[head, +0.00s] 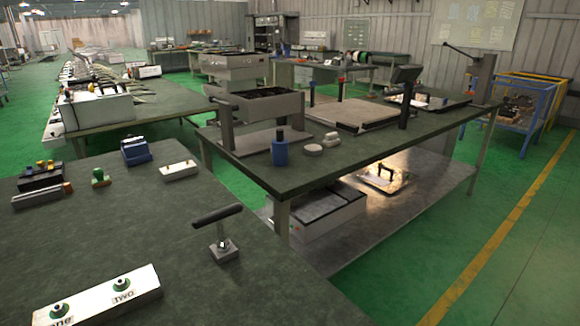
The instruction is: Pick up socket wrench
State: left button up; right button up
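A T-shaped tool (219,218), which looks like the socket wrench, stands upright on the near dark green table (130,240). It has a thick black crossbar handle at the top and a thin metal shaft. The shaft's lower end meets a small grey block (224,250) near the table's right edge. I cannot tell whether the tip sits in the block or only on it. Neither of my grippers is in the head view.
A white box labelled "one" and "two" (95,298) lies at the near left. A blue box (136,150), a white block (180,170) and a dark box (40,177) stand behind. A second workbench (350,150) is beyond a gap of green floor.

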aim_at(223, 245)
jog(key=i+j+z, duration=0.6)
jog(key=j+z, duration=0.25)
jog(key=i+j+z, duration=0.2)
jog(key=j+z, duration=0.25)
jog(key=i+j+z, duration=0.1)
jog(key=j+z, duration=0.3)
jog(key=j, duration=0.3)
jog(key=j+z, duration=0.45)
jog(key=j, duration=0.2)
jog(key=k+j+z, duration=0.1)
jog(key=j+z, duration=0.35)
jog(key=j, duration=0.15)
jog(key=k+j+z, duration=0.2)
jog(key=j+z, duration=0.2)
jog(key=j, duration=0.2)
